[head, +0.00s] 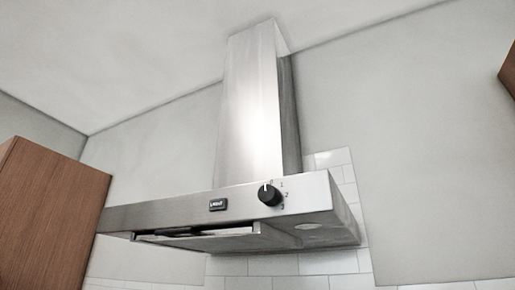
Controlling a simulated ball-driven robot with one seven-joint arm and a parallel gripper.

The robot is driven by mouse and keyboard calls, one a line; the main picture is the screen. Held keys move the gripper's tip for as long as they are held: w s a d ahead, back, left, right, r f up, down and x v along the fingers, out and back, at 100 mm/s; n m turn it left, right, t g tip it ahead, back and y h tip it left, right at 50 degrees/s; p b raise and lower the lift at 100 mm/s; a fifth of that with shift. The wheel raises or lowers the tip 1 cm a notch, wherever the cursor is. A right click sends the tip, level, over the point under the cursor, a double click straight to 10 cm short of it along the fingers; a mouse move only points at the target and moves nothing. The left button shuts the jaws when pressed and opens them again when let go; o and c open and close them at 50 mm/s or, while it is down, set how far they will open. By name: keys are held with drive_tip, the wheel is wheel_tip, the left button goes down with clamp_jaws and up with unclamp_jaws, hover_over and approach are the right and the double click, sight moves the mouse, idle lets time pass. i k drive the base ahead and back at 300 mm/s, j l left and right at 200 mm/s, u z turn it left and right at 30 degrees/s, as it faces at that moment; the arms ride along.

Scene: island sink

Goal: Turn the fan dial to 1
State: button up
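The fan dial (269,195) is a round black knob on the front face of a steel range hood (150,214), right of its middle. A white pointer line on the knob points up, at about the 0 mark. The marks 1, 2 and 3 run down the right side of the knob, with 1 at the upper right. My gripper is not in view, and nothing touches the dial.
A small black label (218,204) sits left of the dial. A tall steel chimney (255,100) rises above the hood. A wooden cabinet (50,215) stands at the left, and another wooden edge (508,72) shows at the far right. The space before the hood looks clear.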

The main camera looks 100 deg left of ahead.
sight(268, 194)
drive_tip(key=u, duration=2.05)
